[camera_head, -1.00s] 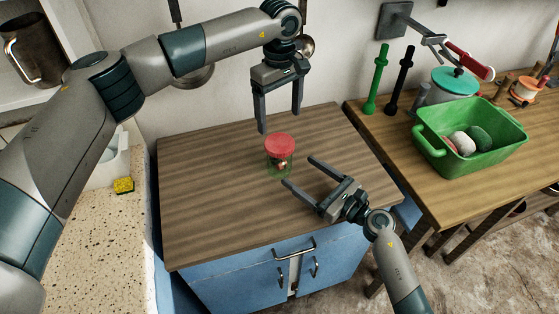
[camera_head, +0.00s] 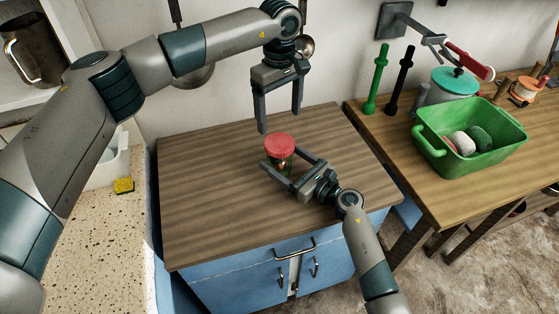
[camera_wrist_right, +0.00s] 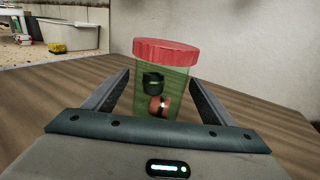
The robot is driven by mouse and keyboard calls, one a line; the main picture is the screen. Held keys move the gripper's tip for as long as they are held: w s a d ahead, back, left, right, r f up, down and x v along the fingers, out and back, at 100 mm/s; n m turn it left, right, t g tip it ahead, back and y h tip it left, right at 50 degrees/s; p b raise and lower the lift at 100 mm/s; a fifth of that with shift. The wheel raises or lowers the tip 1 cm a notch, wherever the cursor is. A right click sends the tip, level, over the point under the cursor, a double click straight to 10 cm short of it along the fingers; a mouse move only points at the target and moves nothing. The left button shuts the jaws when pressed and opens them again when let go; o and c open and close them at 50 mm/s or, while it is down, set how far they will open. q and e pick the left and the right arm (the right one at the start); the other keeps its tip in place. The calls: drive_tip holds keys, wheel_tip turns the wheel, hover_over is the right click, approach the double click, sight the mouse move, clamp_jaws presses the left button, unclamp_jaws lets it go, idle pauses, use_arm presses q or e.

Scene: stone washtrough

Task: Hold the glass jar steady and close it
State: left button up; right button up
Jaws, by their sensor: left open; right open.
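The glass jar (camera_head: 274,161) stands upright on the wooden worktop, with a red lid (camera_head: 279,146) on its top. In the right wrist view the jar (camera_wrist_right: 177,85) is greenish and see-through with small dark and reddish things inside, and the lid (camera_wrist_right: 166,52) sits on its mouth. I cannot tell whether the lid is tight. My right gripper (camera_head: 291,163) is open, low over the worktop, with its fingers on either side of the jar. It is not closed on the jar. My left gripper (camera_head: 280,119) is open and empty, pointing down, above and behind the jar.
The wooden worktop (camera_head: 210,190) is otherwise clear. On the table at the right are a green basket (camera_head: 430,150) with stones, and a teal-lidded pot (camera_head: 455,82). A green rod (camera_head: 376,80) and a black rod (camera_head: 400,80) stand nearby. A yellow sponge (camera_head: 124,185) lies on the left counter.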

clamp_jaws()
use_arm(q)
drive_tip(key=m, duration=3.1)
drive_tip(key=shift+m, duration=0.3)
